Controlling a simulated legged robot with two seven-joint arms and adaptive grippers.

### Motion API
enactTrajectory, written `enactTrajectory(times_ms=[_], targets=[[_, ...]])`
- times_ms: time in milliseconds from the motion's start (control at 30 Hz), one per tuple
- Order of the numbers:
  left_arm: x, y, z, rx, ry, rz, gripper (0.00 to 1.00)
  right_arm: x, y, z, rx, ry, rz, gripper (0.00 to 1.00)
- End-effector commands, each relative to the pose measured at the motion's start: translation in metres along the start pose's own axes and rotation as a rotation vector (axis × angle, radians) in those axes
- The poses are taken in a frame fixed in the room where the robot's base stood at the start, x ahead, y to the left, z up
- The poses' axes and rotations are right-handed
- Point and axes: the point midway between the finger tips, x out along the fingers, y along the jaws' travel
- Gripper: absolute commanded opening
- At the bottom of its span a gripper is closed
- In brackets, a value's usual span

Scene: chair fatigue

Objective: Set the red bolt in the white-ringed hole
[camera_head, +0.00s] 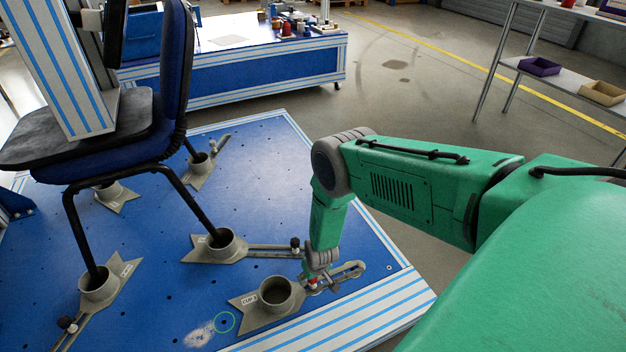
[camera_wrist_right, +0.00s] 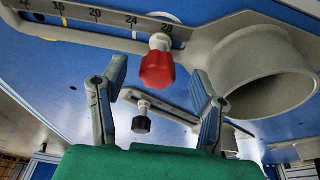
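The red bolt (camera_wrist_right: 157,70) has a red knob and stands at the slotted arm of the loose clip foot (camera_head: 262,301). In the head view the bolt (camera_head: 313,282) is small and partly covered by my right gripper (camera_head: 319,275). In the wrist view my right gripper (camera_wrist_right: 158,82) is open, with one finger on each side of the red knob and gaps to both. A pale ring (camera_wrist_right: 165,16) shows partly behind the slotted arm, near the bolt; whether it is the white-ringed hole's ring is hard to tell. My left gripper is out of view.
A chair (camera_head: 172,110) stands with its legs in several grey cup feet on the blue platform (camera_head: 330,220). A black bolt (camera_wrist_right: 141,120) holds a neighbouring foot. A green ring (camera_head: 224,322) marks a hole at the front. A workbench (camera_head: 250,75) stands behind.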

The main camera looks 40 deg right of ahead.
Motion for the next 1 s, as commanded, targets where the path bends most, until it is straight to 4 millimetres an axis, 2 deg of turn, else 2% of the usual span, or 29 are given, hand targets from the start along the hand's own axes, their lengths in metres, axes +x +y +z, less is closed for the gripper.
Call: enactTrajectory(times_ms=[267, 433, 567, 800, 1000], targets=[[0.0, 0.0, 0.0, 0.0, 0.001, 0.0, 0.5, 0.0, 0.001, 0.0, 0.0, 0.0, 0.001, 0.55], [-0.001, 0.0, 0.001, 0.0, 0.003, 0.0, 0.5, -0.01, 0.001, -0.001, 0.001, -0.001, 0.001, 0.55], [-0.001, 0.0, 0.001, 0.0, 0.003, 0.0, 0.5, -0.03, 0.0, -0.001, 0.001, -0.002, 0.0, 0.55], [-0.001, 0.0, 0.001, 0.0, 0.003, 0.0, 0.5, -0.078, 0.0, -0.002, 0.001, 0.0, -0.001, 0.55], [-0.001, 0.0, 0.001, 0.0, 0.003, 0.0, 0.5, -0.107, 0.0, -0.001, 0.001, 0.0, 0.0, 0.55]])
